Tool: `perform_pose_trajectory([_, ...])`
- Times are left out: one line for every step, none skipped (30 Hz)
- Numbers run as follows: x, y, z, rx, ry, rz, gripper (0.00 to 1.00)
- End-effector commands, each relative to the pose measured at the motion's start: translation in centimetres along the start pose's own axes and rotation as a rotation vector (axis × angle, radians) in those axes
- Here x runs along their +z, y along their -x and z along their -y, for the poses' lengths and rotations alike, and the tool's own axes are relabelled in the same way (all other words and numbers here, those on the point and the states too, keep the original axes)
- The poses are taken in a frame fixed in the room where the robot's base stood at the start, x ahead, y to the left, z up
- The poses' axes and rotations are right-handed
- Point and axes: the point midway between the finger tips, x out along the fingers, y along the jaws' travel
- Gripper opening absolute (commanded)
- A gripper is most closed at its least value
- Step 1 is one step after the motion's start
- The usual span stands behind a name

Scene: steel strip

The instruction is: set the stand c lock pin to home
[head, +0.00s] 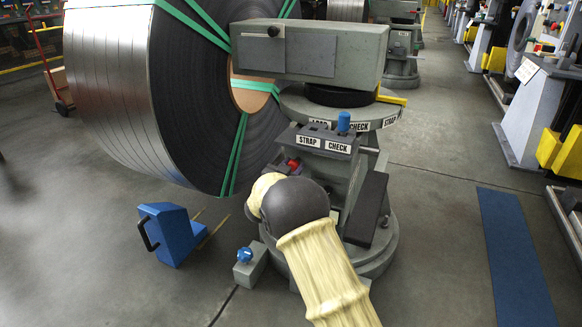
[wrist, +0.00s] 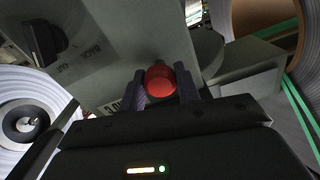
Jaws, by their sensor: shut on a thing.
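A red round knob (wrist: 160,80), which looks like the lock pin's head, sits between the two dark fingers of my gripper (wrist: 161,88) in the wrist view. The fingers are shut on it from both sides. A white label beside it is mostly covered by a finger. In the head view the red knob (head: 293,163) shows just past my arm's dark wrist, on the grey stand (head: 352,190) below the STRAP and CHECK plate. My arm hides the fingers there. I cannot read a stand letter.
A large steel strip coil (head: 120,85) with green straps is at the left. A blue lever (head: 343,122) stands on the label plate. A blue-topped post (head: 246,258) and a blue block with a handle (head: 170,235) are low left. A black knob (wrist: 45,40) is near printed lettering.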

Motion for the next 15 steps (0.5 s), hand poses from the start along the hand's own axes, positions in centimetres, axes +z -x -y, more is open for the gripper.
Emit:
perform_pose_trajectory([-0.18, -0.25, -0.01, -0.002, 0.0, -0.003, 0.38])
perform_pose_trajectory([-0.17, -0.24, -0.01, -0.002, 0.0, -0.003, 0.44])
perform_pose_trajectory([-0.16, -0.2, 0.01, -0.003, 0.0, -0.003, 0.52])
perform_pose_trajectory([-0.15, -0.16, 0.05, -0.003, 0.0, -0.003, 0.54])
perform_pose_trajectory([-0.14, -0.11, 0.1, -0.004, 0.0, -0.002, 0.54])
perform_pose_trajectory([-0.13, -0.07, 0.13, -0.004, 0.0, -0.002, 0.54])
perform_pose_trajectory([-0.13, -0.06, 0.13, -0.004, 0.0, -0.002, 0.54])
perform_pose_trajectory([-0.13, -0.05, 0.13, -0.004, 0.0, -0.002, 0.54])
perform_pose_trajectory([-0.12, -0.02, 0.16, -0.004, 0.0, -0.002, 0.54])
perform_pose_trajectory([-0.11, 0.01, 0.21, -0.005, 0.0, -0.002, 0.54])
perform_pose_trajectory([-0.1, 0.04, 0.24, -0.005, 0.0, -0.002, 0.54])
perform_pose_trajectory([-0.11, 0.09, 0.25, -0.005, 0.0, -0.002, 0.54])
perform_pose_trajectory([-0.12, 0.16, 0.26, -0.005, 0.0, -0.002, 0.54])
perform_pose_trajectory([-0.15, 0.26, 0.27, -0.005, 0.0, -0.002, 0.54])
perform_pose_trajectory([-0.19, 0.45, 0.25, -0.005, 0.0, -0.001, 0.54])
